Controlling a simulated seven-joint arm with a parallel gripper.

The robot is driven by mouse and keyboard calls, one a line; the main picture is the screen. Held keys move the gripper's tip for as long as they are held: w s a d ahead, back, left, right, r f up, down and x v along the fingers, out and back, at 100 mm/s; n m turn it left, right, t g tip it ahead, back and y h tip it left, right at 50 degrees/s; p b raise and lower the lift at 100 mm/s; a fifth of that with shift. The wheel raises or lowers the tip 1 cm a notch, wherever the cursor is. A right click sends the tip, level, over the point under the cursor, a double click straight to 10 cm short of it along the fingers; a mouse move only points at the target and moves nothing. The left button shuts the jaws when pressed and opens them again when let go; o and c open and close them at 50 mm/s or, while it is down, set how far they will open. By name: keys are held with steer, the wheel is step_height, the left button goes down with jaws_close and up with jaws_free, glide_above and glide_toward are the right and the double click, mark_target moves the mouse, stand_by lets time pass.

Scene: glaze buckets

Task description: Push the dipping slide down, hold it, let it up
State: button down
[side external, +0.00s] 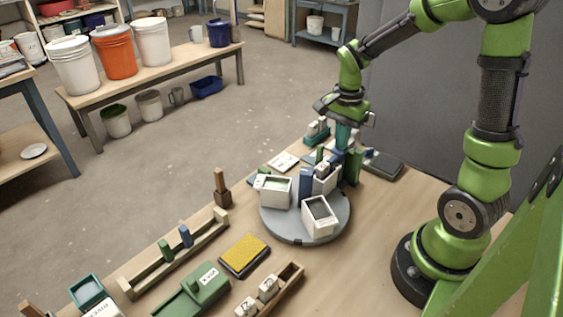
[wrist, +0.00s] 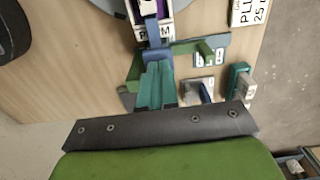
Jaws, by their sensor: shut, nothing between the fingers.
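A grey turntable (side external: 275,228) carries several white open-topped glaze buckets. In the wrist view the bucket labelled PLUM (wrist: 168,30) holds dark purple glaze, and a blue bar (wrist: 150,28) of the dipping slide reaches over it. A green stand (side external: 353,168) rises at the turntable's back right; its green frame (wrist: 134,70) also shows in the wrist view. My gripper (side external: 343,147) points down over this stand. Its teal fingers (wrist: 156,72) are shut with nothing between them, close to the blue and green parts. I cannot tell whether they touch the slide.
A yellow sponge pad (side external: 244,255), a green box (side external: 195,292) and a wooden rack (side external: 180,250) lie at the front left. A small wooden-handled stamp (side external: 221,188) stands left of the turntable. A dark flat tray (side external: 384,164) lies behind right. Some bare table shows right of the turntable.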

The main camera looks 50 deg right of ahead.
step_height(320, 180, up, 11)
steer(key=shift+f, duration=0.2)
stand_by(1.3)
stand_by(0.8)
